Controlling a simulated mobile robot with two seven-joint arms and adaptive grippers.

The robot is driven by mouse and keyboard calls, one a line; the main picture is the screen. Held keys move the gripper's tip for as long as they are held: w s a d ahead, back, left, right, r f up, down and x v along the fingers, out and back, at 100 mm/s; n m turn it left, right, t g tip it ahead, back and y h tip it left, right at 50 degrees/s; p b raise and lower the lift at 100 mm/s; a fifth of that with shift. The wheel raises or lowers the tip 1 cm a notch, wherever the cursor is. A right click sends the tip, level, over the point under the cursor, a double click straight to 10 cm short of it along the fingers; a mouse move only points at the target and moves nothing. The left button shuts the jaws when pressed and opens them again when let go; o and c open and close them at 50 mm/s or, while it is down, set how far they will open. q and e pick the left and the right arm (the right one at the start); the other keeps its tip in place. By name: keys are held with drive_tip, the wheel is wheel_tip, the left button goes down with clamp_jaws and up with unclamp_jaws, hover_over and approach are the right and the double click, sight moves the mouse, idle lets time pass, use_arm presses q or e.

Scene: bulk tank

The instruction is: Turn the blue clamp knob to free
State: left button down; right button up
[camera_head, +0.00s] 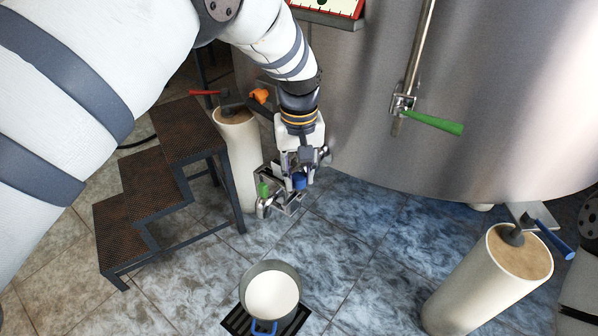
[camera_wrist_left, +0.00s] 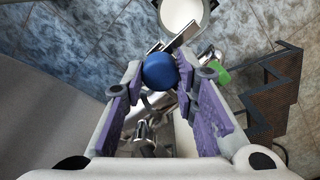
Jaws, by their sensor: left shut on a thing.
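The blue clamp knob (camera_head: 299,181) sits on a metal fitting (camera_head: 283,203) low in front of the tank. My left gripper (camera_head: 298,176) reaches down to it from above. In the left wrist view the round blue knob (camera_wrist_left: 160,71) lies between the purple-padded fingers of the left gripper (camera_wrist_left: 163,80), which are shut on it. The fingers hide part of the knob and the fitting in the head view. My right gripper does not show.
A bucket of white liquid (camera_head: 272,293) stands on a floor grate below the fitting. Dark steps (camera_head: 160,180) stand left. A green-handled valve (camera_head: 432,122) is on the tank (camera_head: 480,60). Pale posts stand behind the arm (camera_head: 238,165) and at the right (camera_head: 480,290).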

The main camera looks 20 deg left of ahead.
sight(299, 176)
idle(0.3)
use_arm(q)
drive_tip(key=c, duration=1.3)
unclamp_jaws()
drive_tip(key=shift+r, duration=0.1)
wheel_tip(299, 176, up, 12)
drive_tip(key=shift+f, duration=0.1)
